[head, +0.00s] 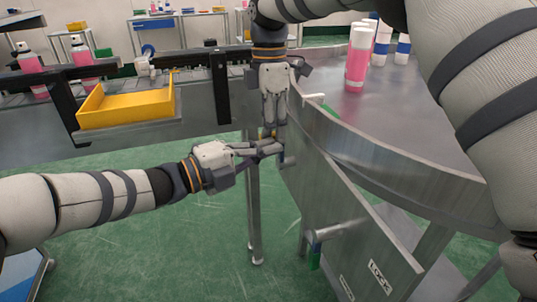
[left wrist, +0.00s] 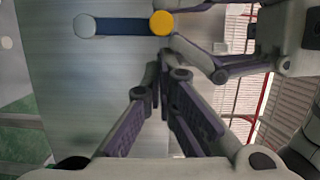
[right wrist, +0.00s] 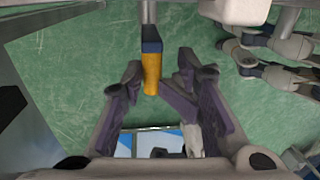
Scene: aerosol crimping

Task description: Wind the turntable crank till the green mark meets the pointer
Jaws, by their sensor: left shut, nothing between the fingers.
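The crank is a blue arm with a yellow knob (left wrist: 162,22) and a grey hub (left wrist: 85,26) on the metal panel in the left wrist view. My right gripper (head: 270,122) points down at the knob. In the right wrist view its fingers are apart, with the yellow knob (right wrist: 151,75) between them; contact cannot be told. My left gripper (head: 275,149) is shut and empty, just below the knob, pointing at the panel. The turntable (head: 400,130) is a round metal table at right. A green mark (head: 330,112) shows at its rim, near a small white piece, perhaps the pointer (head: 314,97).
A lever (head: 335,231) sticks out of the panel beside a LOCK label (head: 380,277). Pink cans (head: 357,60) and white-and-blue cans stand on the turntable. A yellow tray (head: 125,108) is at left. The green floor below the arms is open.

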